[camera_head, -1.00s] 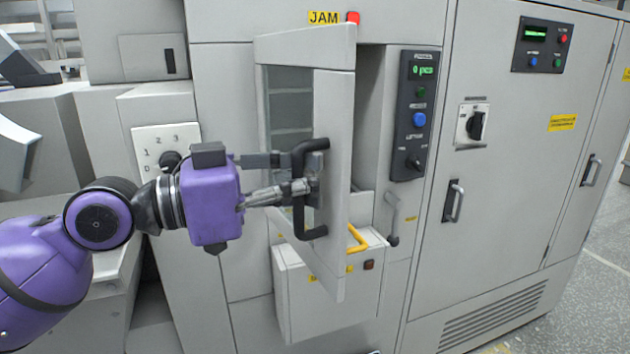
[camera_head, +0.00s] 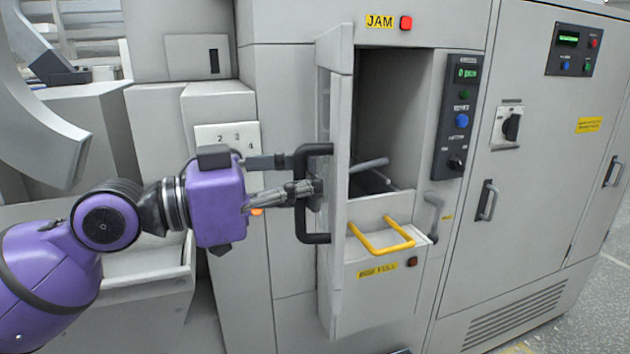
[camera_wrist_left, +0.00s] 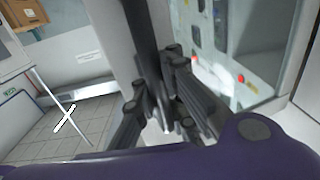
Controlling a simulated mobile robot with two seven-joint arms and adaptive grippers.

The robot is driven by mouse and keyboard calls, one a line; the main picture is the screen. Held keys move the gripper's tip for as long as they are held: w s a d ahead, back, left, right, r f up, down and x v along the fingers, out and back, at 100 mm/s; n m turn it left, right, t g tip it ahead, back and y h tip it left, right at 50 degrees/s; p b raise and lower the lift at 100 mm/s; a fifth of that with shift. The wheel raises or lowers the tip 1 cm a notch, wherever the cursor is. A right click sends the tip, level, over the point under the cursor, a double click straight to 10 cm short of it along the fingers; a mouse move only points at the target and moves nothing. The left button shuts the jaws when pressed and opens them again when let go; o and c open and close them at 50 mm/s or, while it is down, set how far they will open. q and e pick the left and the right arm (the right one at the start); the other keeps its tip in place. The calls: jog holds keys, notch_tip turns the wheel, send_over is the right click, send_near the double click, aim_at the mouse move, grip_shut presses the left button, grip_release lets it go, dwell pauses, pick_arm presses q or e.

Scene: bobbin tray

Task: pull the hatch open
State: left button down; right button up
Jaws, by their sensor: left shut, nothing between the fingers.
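The hatch (camera_head: 343,110) is a tall light-grey door that stands swung out from the machine, seen nearly edge-on in the head view. Its black bar handle (camera_head: 303,238) is on the side facing my left arm. My left gripper (camera_head: 312,189) is at the middle of the handle, its fingers closed around or against the bar with nothing gripped firmly between them. In the left wrist view the dark fingers (camera_wrist_left: 165,95) are close together at the black bar (camera_wrist_left: 143,40). The opening behind the hatch shows a dark interior with a grey rod. My right gripper is out of view.
A drawer front with a yellow handle (camera_head: 382,246) sits below the opening, near the hatch's lower part. A grey lever (camera_head: 433,215) and a control panel (camera_head: 459,118) are to the right. A red lamp (camera_head: 406,23) is above. Cabinet housings stand behind my left arm.

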pick_arm(q)
jog(key=shift+s+f, duration=0.3)
jog(key=shift+f, duration=0.1)
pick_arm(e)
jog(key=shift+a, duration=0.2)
pick_arm(q)
jog(key=shift+f, duration=0.1)
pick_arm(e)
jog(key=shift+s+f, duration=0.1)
pick_arm(q)
jog(key=c, duration=2.2)
grip_release()
jog(key=shift+s+a+r, duration=0.1)
jog(key=shift+s+r, duration=0.1)
jog(key=shift+s, duration=0.05)
jog(key=shift+o, duration=0.8)
jog(key=shift+s+a+r, duration=0.1)
jog(key=shift+r, duration=0.05)
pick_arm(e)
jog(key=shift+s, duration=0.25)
pick_arm(q)
jog(key=shift+w, duration=0.2)
jog(key=v, duration=1.2)
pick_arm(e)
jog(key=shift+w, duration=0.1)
